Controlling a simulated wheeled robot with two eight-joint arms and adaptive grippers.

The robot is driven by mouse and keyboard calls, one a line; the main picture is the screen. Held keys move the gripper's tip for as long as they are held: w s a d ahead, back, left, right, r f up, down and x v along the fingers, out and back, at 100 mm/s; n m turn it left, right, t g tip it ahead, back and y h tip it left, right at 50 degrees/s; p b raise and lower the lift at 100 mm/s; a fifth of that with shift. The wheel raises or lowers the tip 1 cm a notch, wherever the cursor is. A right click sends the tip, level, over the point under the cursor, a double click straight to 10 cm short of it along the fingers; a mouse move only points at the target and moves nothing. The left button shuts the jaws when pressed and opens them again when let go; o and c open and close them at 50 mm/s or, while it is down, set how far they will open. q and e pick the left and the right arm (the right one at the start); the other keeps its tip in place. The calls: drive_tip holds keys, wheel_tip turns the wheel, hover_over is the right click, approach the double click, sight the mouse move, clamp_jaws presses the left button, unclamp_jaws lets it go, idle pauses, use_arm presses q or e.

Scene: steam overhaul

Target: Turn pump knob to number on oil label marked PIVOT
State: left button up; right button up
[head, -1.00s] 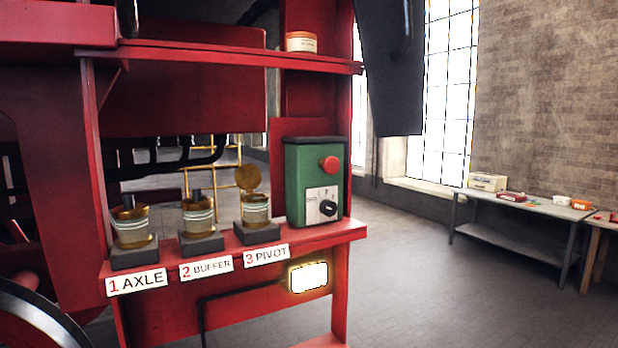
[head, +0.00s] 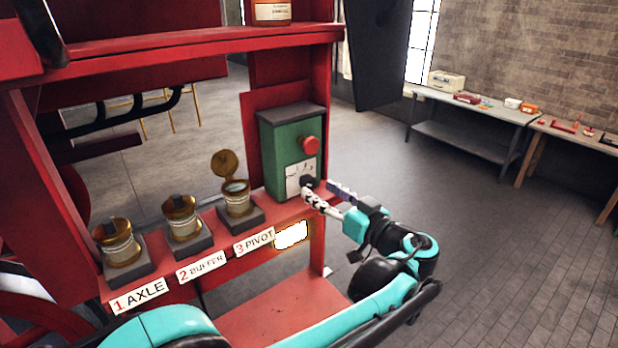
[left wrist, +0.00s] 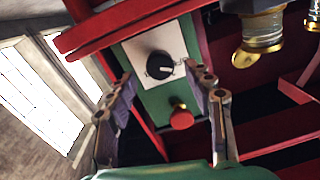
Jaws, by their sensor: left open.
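The green pump box (head: 280,150) stands at the right end of the red shelf, with a red button (head: 309,146) above a black knob (head: 307,182) on a white dial plate. The label 3 PIVOT (head: 255,241) hangs on the shelf edge under an oil cup (head: 236,197) with its lid up. My left gripper (head: 312,196) is at the knob in the head view. In the left wrist view the open fingers (left wrist: 160,92) are spread to either side of the knob (left wrist: 159,65), apart from it. The dial's markings are too small to read. My right gripper is not in view.
Labels 1 AXLE (head: 139,294) and 2 BUFFER (head: 202,267) sit under two more oil cups to the left. A red shelf (head: 190,42) runs above. Open floor lies right, with tables (head: 478,118) by the wall.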

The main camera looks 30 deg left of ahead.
sight(312, 185)
use_arm(q)
drive_tip(key=x, duration=0.4)
drive_tip(key=shift+w+a, duration=0.15)
drive_tip(key=shift+a, duration=0.15)
drive_tip(key=c, duration=1.1)
drive_tip(key=shift+c, duration=0.2)
